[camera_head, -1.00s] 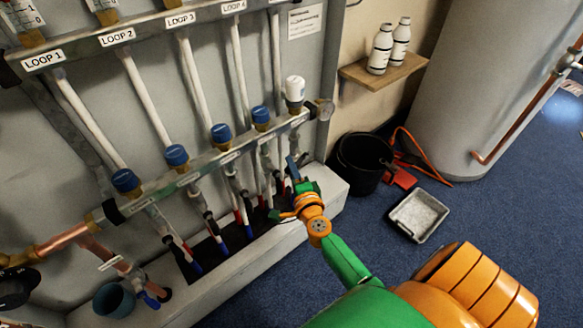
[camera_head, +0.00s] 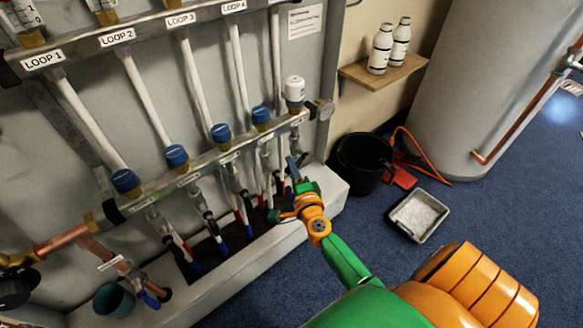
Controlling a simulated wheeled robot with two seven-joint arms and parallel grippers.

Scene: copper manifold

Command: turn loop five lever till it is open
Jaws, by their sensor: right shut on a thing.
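The blue lever of loop five (camera_head: 293,168) is at the right end of the lower row of valves, under the white-capped fitting (camera_head: 295,90). It stands steep, tilted a little. My right gripper (camera_head: 294,196), green and orange, is at the lever's lower end and shut on it. The fingers hide the grip point and most of the valve body. My left gripper is not in view.
The other loop valves and pipes, with blue caps (camera_head: 221,133), run to the left along the manifold bar. A white ledge (camera_head: 240,262) lies below. A black bucket (camera_head: 360,165) and grey tray (camera_head: 419,216) stand on the floor to the right.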

